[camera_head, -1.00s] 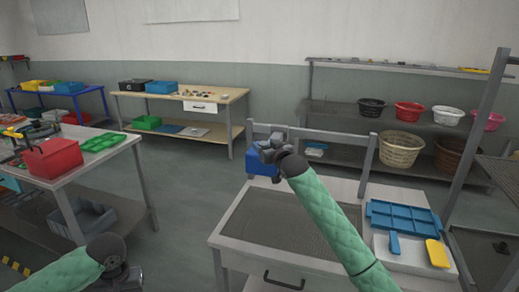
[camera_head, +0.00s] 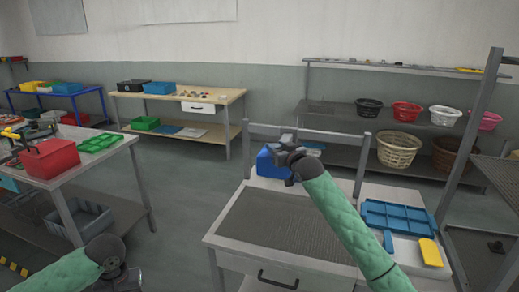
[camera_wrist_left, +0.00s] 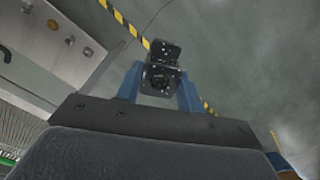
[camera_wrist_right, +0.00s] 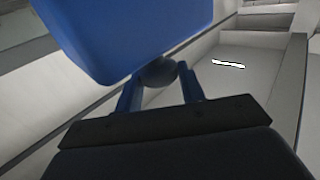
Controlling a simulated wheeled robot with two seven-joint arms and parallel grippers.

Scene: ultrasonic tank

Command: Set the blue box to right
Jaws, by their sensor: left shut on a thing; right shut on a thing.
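The blue box (camera_head: 267,163) is over the back left part of the grey bench, partly hidden behind my right gripper (camera_head: 290,160). In the right wrist view, the blue box (camera_wrist_right: 135,35) fills the top, and my right gripper's fingers (camera_wrist_right: 160,80) are shut on a dark round knob at its edge. The box looks tilted there. I cannot tell whether it touches the bench. My left gripper (camera_wrist_left: 160,85) is shut on a small dark speckled block (camera_wrist_left: 160,68), with floor beyond it. In the head view, the left gripper is low at the left, mostly cut off.
The grey bench has a dark mesh top (camera_head: 275,225). A blue divided tray (camera_head: 398,218) and a yellow piece (camera_head: 430,252) lie on its right side. A red bin (camera_head: 50,158) stands on the left table. Shelves with baskets (camera_head: 398,150) stand behind. Open floor lies between the tables.

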